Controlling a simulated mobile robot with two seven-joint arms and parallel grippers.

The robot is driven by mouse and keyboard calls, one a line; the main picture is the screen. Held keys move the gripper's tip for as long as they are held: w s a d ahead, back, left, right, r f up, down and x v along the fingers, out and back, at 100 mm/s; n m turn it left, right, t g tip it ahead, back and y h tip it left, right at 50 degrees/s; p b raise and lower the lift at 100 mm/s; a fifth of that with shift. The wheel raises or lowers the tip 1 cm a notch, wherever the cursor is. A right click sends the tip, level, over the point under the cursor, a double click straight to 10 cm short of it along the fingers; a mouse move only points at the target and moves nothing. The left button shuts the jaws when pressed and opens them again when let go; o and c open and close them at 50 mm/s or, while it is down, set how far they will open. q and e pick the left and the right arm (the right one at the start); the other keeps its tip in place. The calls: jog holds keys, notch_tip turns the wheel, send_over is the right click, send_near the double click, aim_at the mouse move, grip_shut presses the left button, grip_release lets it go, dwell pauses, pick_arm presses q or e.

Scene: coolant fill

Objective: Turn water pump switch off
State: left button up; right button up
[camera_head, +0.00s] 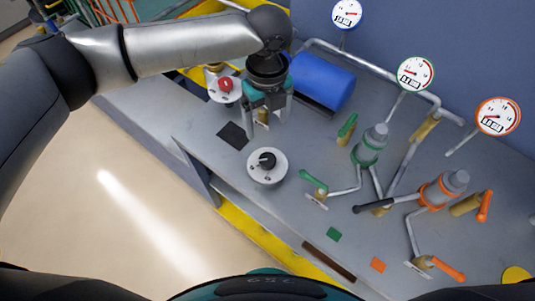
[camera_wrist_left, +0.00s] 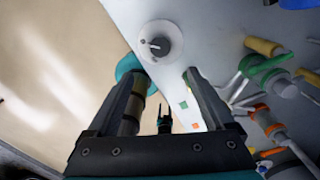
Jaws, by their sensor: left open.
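A round white switch plate with a black rotary knob (camera_head: 266,160) sits on the grey bench near its front edge. The same knob shows in the left wrist view (camera_wrist_left: 158,45), ahead of the fingers. A second round white plate with a red knob (camera_head: 225,85) stands farther back, left of my gripper. I cannot read a label on either. My left gripper (camera_head: 266,114) is open and empty, pointing down over the bench behind the black knob and apart from it. In the wrist view its two fingers (camera_wrist_left: 165,82) are spread.
A blue cylinder (camera_head: 321,80) lies behind my left gripper. Green valve fittings (camera_head: 369,146) and orange ones (camera_head: 440,190), with pipes and gauges (camera_head: 415,73), fill the right side. A black square (camera_head: 233,135) lies flat left of the knob. Open floor is at left.

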aim_at(267, 159)
pick_arm(q)
notch_tip(267, 159, down, 15)
jog(key=shift+r+b, duration=0.1)
jog(key=shift+b, duration=0.45)
jog(key=c, duration=1.4)
jog(key=shift+o, duration=0.2)
